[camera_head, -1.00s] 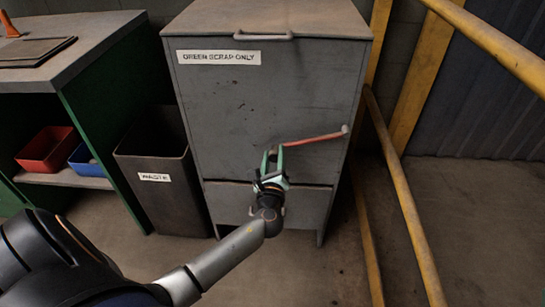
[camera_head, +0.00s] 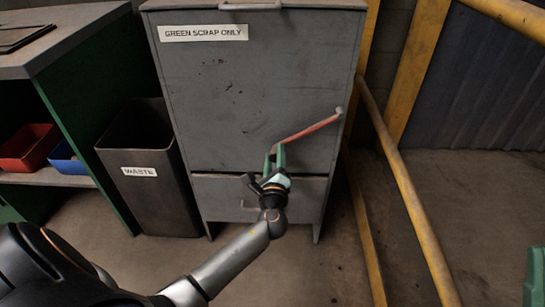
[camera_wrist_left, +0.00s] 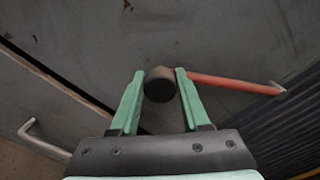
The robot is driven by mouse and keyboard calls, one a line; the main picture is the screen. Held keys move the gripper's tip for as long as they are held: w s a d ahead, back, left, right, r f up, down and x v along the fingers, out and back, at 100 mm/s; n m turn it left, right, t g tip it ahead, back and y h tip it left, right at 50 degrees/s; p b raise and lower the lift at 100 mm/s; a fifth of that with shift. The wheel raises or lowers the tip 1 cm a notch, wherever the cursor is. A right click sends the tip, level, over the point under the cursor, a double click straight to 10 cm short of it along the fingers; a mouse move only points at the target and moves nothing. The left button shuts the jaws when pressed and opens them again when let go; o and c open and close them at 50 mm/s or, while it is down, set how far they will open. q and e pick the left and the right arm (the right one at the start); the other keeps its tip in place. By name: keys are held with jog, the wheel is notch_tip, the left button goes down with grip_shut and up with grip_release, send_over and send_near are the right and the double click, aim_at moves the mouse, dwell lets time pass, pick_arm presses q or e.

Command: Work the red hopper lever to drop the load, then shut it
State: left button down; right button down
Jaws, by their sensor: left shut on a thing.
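The grey hopper cabinet (camera_head: 255,95) stands ahead, labelled "GREEN SCRAP ONLY". Its red lever (camera_head: 310,131) runs across the front, its right end high and its left end lower. My left gripper (camera_head: 275,154) is at the lever's lower left end. In the left wrist view its green fingers (camera_wrist_left: 160,74) are shut on the lever's dark round knob (camera_wrist_left: 160,86), one on each side. The red bar (camera_wrist_left: 236,83) leads off to the right there. A green part at the lower right edge of the head view looks like my right gripper (camera_head: 536,278), mostly cut off.
A dark waste bin (camera_head: 152,200) stands just left of the hopper. Left of it is a bench (camera_head: 75,38) with a red tray (camera_head: 28,148) and a blue tray (camera_head: 66,160) on its shelf. Yellow rails (camera_head: 405,190) run along the right. A seam crosses the hopper's lower front.

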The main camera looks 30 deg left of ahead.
pick_arm(q)
jog(key=shift+f, duration=0.1)
dwell(0.3)
jog(key=shift+c, duration=1.9)
grip_release()
jog(key=p+v, duration=0.2)
jog(key=v, duration=1)
jog(key=shift+s, duration=0.25)
jog(key=shift+d, duration=0.1)
